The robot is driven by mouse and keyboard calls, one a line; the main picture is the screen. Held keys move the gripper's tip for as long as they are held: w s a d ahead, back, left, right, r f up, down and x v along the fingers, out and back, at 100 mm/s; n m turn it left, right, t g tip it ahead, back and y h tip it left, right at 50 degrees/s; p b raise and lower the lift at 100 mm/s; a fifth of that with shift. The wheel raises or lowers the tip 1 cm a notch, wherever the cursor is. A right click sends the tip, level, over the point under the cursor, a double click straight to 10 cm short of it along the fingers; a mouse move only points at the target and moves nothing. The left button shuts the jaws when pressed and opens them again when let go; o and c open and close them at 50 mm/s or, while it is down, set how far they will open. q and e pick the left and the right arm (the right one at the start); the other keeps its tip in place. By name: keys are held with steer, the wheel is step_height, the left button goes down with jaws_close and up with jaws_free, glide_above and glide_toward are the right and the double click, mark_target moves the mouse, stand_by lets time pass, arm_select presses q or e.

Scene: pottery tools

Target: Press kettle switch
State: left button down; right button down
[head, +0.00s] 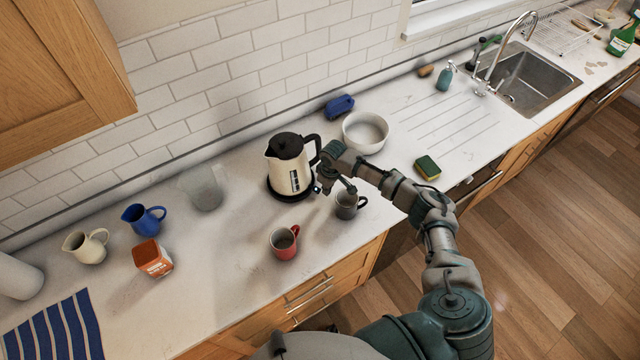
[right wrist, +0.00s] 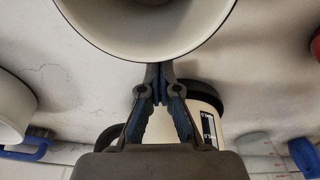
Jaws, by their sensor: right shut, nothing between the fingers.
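The cream and black kettle (head: 284,175) stands on its dark base on the counter, handle to the right; it also shows in the right wrist view (right wrist: 204,99). A small bluish spot at its lower right, beside my wrist, may be the switch; I cannot tell. My right gripper (head: 350,189) is shut and empty, right of the kettle, pointing down by the grey mug (head: 346,209). In the right wrist view, the closed fingertips (right wrist: 160,68) overlap the mug's rim (right wrist: 147,52); contact is unclear. My left gripper is not in view.
A red mug (head: 284,243) stands in front of the kettle. A clear glass vessel (head: 204,188) stands left of the kettle.

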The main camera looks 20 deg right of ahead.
steer(key=shift+a, duration=0.4)
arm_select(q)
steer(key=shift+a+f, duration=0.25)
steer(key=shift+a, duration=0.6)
arm_select(e)
step_height(320, 180, up, 12)
steer(key=s, duration=0.1)
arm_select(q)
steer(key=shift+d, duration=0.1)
arm_select(e)
steer(key=shift+d+f, duration=0.1)
steer(key=shift+d, duration=0.05)
